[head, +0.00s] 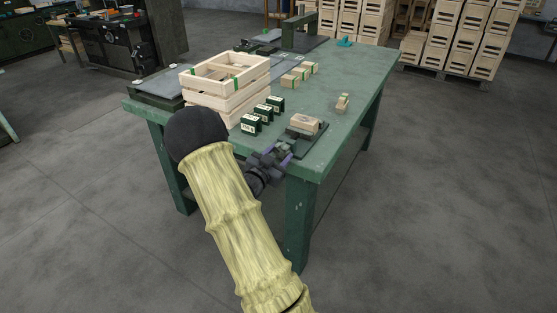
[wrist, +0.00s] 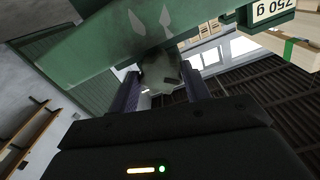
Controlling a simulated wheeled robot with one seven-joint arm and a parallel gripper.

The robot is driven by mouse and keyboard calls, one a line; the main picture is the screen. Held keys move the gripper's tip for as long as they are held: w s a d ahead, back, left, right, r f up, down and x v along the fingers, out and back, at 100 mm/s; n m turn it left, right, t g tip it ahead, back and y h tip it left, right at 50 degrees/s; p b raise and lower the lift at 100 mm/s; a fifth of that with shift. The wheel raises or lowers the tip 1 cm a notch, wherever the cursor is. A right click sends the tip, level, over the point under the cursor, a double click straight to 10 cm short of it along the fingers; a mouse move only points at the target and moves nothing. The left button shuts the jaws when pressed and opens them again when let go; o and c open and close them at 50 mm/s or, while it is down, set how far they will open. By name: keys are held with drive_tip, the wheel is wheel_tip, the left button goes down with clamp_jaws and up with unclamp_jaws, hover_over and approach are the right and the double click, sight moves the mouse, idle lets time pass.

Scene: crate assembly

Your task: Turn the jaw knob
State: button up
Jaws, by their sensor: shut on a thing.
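The jaw knob (wrist: 160,72) is a dark grey-green piece between the two fingers of my gripper (wrist: 163,90) in the wrist view. My gripper is shut on it. In the head view my gripper (head: 272,158) is at the front edge of the green table, in front of a dark vise-like fixture (head: 294,142). A light wooden block (head: 304,122) sits at the top of that fixture. In the head view the knob itself is too small and covered to make out.
The green table (head: 340,90) carries a slatted wooden crate (head: 225,95), several small dark green boxes (head: 250,124) close to my gripper, and small wooden blocks (head: 290,81). Stacked crates (head: 455,45) stand behind. The floor around is clear.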

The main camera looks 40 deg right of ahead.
drive_tip(key=shift+f+m+b, duration=0.2)
drive_tip(key=shift+m+b, duration=0.65)
drive_tip(key=shift+m, duration=0.05)
drive_tip(key=shift+r+m+b, duration=0.2)
drive_tip(key=shift+m+b, duration=0.1)
drive_tip(key=shift+m, duration=0.1)
drive_tip(key=o, duration=1)
drive_tip(key=shift+a, duration=0.1)
drive_tip(key=p+v, duration=0.1)
drive_tip(key=v, duration=1.6)
drive_tip(key=shift+s+a, duration=0.15)
